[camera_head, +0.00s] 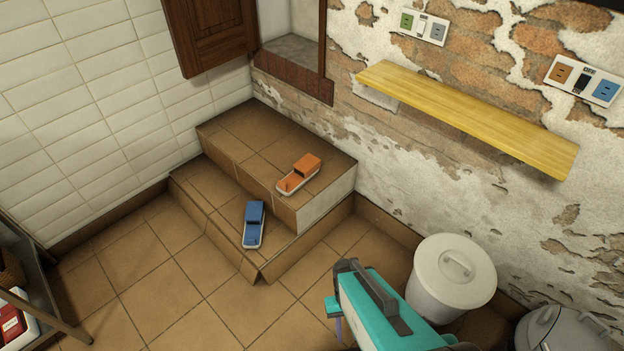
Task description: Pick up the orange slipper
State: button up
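The orange slipper (299,174) lies on the top tiled step in the corner, near its front right edge. It has a white sole and nothing touches it. A blue slipper (254,225) lies on the lower step, in front and to the left. My gripper (337,314) is at the bottom middle of the view, at the end of my teal arm, lower in the picture than both slippers and apart from them. Its fingers are mostly hidden by the arm, so I cannot tell whether they are open or shut.
The tiled steps (222,202) fill the corner against two walls. A yellow wooden shelf (470,112) juts from the right wall. A white lidded bin (436,295) and a grey lidded bin (560,330) stand at the lower right. The floor left of the steps is clear.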

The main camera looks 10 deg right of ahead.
aim_at(308, 166)
jog(key=k, duration=0.4)
jog(key=u, duration=0.15)
jog(key=i, duration=0.95)
jog(key=u, duration=4.7)
jog(key=i, duration=0.15)
jog(key=z, duration=3.2)
